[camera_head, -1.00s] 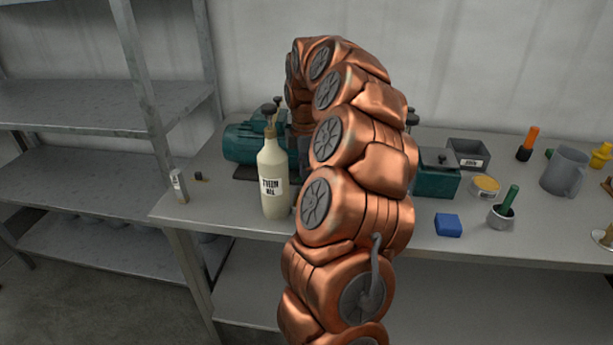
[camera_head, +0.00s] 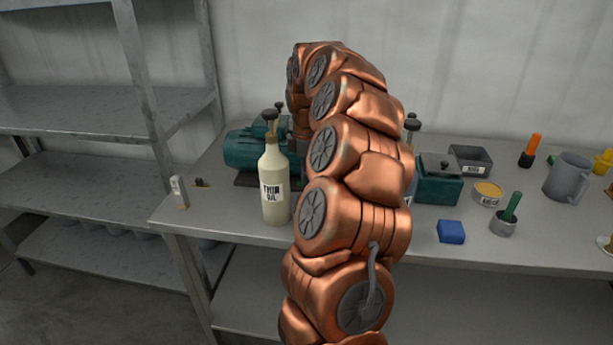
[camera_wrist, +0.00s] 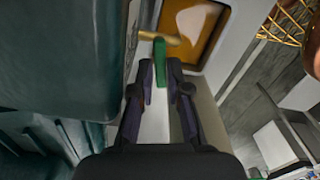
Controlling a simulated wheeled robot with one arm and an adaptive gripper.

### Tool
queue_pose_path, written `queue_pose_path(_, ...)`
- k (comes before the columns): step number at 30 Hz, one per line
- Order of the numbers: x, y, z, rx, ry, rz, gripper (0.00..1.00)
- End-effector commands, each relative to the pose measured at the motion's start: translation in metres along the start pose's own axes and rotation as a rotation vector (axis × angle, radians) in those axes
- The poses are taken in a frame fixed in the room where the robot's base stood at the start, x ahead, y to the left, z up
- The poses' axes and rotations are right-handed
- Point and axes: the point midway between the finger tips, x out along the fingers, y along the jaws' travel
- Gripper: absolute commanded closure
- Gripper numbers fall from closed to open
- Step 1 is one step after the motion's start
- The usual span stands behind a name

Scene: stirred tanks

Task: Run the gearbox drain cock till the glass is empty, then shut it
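In the wrist view, my gripper (camera_wrist: 161,72) reaches towards a short green lever (camera_wrist: 160,62), which lies between its two fingertips. The fingertips are very close to the lever's sides; I cannot tell whether they touch it. A brass cock piece (camera_wrist: 158,37) crosses at the lever's far end. Beside it is an amber glass (camera_wrist: 206,38) in a pale frame; its oil level is not clear. In the head view, a green gearbox and motor unit (camera_head: 246,148) stands on the bench, partly hidden behind my copper arm. My gripper and the cock are hidden there.
A cream oil bottle (camera_head: 274,185) stands at the bench front, left of my arm. To the right are a green box (camera_head: 437,188), a blue block (camera_head: 451,232), a yellow tin (camera_head: 487,193) and a grey mug (camera_head: 567,177). A brass wire basket (camera_wrist: 290,22) shows in the wrist view.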

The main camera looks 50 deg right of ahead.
Motion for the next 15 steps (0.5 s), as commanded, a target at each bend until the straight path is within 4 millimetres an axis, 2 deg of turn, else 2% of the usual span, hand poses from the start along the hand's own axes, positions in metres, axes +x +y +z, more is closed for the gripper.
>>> queue_pose_path(1,0.0000,-0.0001,0.0000,0.000,0.000,0.000,0.76)
queue_pose_path(5,0.0003,-0.0001,-0.0002,0.000,0.001,-0.001,0.63)
queue_pose_path(15,-0.0003,-0.0004,-0.0004,-0.016,0.001,0.000,0.62)
